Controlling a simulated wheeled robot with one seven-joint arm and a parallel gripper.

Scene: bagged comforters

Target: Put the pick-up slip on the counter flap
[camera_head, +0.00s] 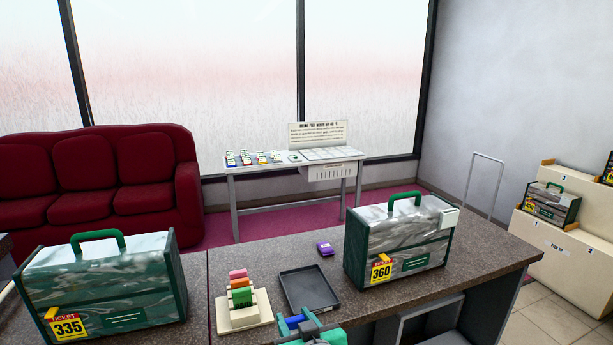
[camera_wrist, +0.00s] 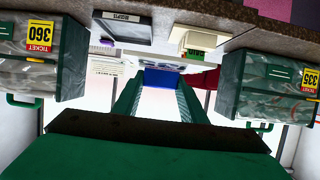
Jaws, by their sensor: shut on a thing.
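My green gripper (camera_head: 308,323) is at the bottom middle of the head view, at the near side of the counter. It is shut on a blue slip (camera_head: 292,321), which also shows between the fingertips in the wrist view (camera_wrist: 160,78). I take this as the pick-up slip; any print on it is too small to read. The dark speckled counter (camera_head: 460,270) has a seam left of the cream slip rack. I cannot tell which part of it is the flap.
The cream rack (camera_head: 243,316) holds pink, orange and green pieces. Beside it are a dark tray (camera_head: 309,289) and a small purple item (camera_head: 325,248). Bagged comforters with tickets 335 (camera_head: 105,285) and 360 (camera_head: 400,242) stand at either side. Bare counter shows right of bag 360.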

